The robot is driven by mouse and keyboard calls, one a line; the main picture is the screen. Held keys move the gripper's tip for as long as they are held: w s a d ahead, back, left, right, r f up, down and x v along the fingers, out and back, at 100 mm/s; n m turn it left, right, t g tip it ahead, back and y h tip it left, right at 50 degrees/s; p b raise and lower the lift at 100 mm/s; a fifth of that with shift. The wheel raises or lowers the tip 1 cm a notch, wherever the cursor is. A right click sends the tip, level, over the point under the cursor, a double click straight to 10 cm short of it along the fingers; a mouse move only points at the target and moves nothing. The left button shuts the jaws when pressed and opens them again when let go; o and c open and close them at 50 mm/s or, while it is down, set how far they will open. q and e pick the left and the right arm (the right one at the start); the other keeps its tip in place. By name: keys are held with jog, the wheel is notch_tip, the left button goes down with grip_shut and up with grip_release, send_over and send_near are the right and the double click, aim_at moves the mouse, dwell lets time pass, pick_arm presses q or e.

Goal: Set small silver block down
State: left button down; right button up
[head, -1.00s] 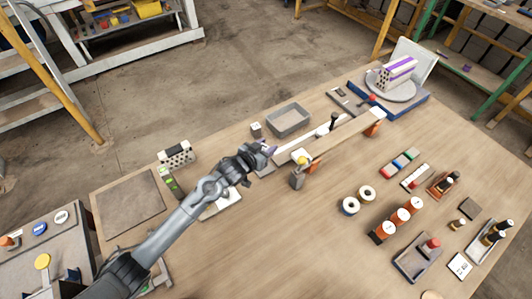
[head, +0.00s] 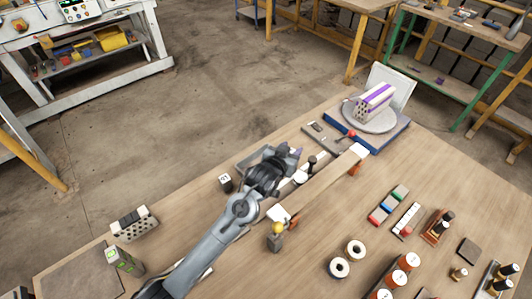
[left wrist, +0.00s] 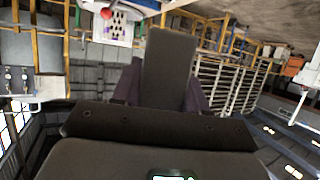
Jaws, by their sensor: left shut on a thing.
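My right gripper is not in view.
A long wooden bar (head: 330,185) lies close on the right. Beyond, a purple-striped hollow brick (head: 374,102) sits on a round turntable (head: 362,126).

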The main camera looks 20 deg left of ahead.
pick_arm(q)
jog(key=shift+f, duration=0.15)
pick_arm(e)
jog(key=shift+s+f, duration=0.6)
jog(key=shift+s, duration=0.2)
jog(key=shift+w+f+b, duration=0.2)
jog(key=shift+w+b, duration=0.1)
jog(key=shift+b, duration=0.3)
pick_arm(q)
jog(key=w+a+f, duration=0.2)
jog(key=a+f, duration=0.8)
jog(key=shift+w+f+b, duration=0.15)
jog(key=shift+w+b, duration=0.2)
jog(key=shift+b, duration=0.05)
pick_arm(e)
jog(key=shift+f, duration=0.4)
pick_arm(q)
jog(key=shift+a, duration=0.1)
jog(key=shift+f, duration=0.6)
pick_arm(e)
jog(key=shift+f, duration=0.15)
pick_arm(q)
jog(key=c, duration=0.6)
grip_release()
